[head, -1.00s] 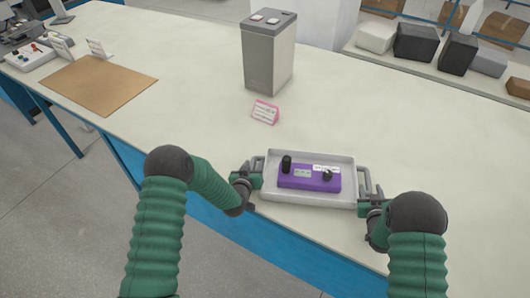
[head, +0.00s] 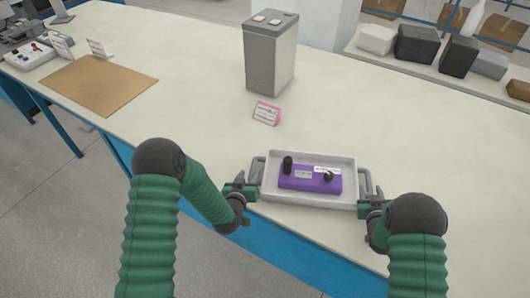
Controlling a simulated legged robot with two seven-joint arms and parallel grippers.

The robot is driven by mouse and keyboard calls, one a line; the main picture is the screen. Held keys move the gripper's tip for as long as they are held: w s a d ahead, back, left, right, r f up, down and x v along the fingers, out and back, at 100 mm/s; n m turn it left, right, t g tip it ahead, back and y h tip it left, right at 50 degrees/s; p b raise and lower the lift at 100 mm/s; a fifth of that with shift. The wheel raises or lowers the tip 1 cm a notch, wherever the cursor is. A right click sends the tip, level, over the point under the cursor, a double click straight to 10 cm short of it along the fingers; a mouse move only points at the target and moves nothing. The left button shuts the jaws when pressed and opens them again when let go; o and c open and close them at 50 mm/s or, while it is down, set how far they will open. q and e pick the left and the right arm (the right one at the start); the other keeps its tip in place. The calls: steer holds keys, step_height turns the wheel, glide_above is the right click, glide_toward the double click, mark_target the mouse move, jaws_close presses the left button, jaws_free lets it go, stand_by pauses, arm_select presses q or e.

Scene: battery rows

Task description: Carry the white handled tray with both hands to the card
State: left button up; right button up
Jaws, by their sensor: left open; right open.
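The white handled tray (head: 307,203) rests on the near edge of the table, with a purple box (head: 310,181) with black knobs inside it. It has a grey handle at each end. My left gripper (head: 248,190) is open just left of the tray's left handle. My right gripper (head: 368,206) is open at the right handle; its fingers are partly hidden by my arm, so I cannot tell whether they surround the handle.
A tall grey battery-like block (head: 270,55) stands behind the card. A brown mat (head: 99,84) lies at the left, with white cards and a control box (head: 28,55) beyond. Table around the card is mostly clear. Dark and grey blocks (head: 416,45) sit on a back shelf.

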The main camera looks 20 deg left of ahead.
arm_select(q)
steer(key=v, duration=0.4)
steer(key=shift+s+d+r, duration=0.1)
steer(key=shift+s+r, duration=0.05)
steer(key=shift+s, duration=0.35)
arm_select(e)
steer(key=shift+s+d, duration=0.1)
steer(key=shift+s, duration=0.1)
steer(key=v, duration=1.1)
steer(key=shift+s+r, duration=0.2)
steer(key=shift+s, duration=0.1)
steer(key=shift+f, duration=0.2)
arm_select(q)
steer(key=s+a, duration=0.3)
steer(key=a, duration=0.2)
steer(key=shift+a, duration=0.1)
